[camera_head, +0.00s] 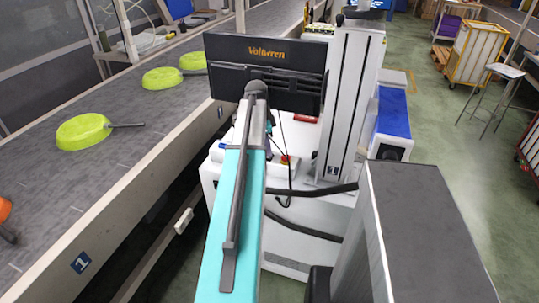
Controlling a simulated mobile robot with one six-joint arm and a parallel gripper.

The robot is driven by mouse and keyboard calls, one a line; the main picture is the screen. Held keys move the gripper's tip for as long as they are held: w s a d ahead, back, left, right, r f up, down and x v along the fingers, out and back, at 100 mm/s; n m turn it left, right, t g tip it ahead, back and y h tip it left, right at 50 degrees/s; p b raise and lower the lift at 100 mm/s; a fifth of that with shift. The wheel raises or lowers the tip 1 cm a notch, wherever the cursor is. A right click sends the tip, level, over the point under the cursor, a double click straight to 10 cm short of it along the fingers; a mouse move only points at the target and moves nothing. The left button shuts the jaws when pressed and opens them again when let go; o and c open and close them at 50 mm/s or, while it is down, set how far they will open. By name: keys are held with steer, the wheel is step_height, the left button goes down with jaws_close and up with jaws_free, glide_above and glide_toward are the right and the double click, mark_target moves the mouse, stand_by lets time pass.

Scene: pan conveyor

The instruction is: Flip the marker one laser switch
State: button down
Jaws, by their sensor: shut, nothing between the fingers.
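A marking machine stands ahead, with a white base cabinet (310,235), a tall grey-white column (345,105) and a dark panel lettered "Voltwren" (265,75). A small red button on yellow (285,160) and a red item (305,118) sit on its top. I cannot tell which part is the laser switch. My teal arm reaches forward to just in front of the dark panel and covers part of the machine. My gripper's fingers are not visible; the arm's far end hides that area.
A grey conveyor (125,165) runs along the left, carrying lime green pans (83,131) and an orange one (4,209). A blue "1" sign (81,262) is on its side. Black cables (300,225) hang before the cabinet. Open green floor, a stool (500,80) and a cart (475,52) are right.

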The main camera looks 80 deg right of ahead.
steer(key=shift+f, duration=0.6)
stand_by(0.8)
step_height(320, 180, up, 7)
steer(key=p, duration=0.4)
stand_by(0.9)
stand_by(0.3)
steer(key=shift+w, duration=0.15)
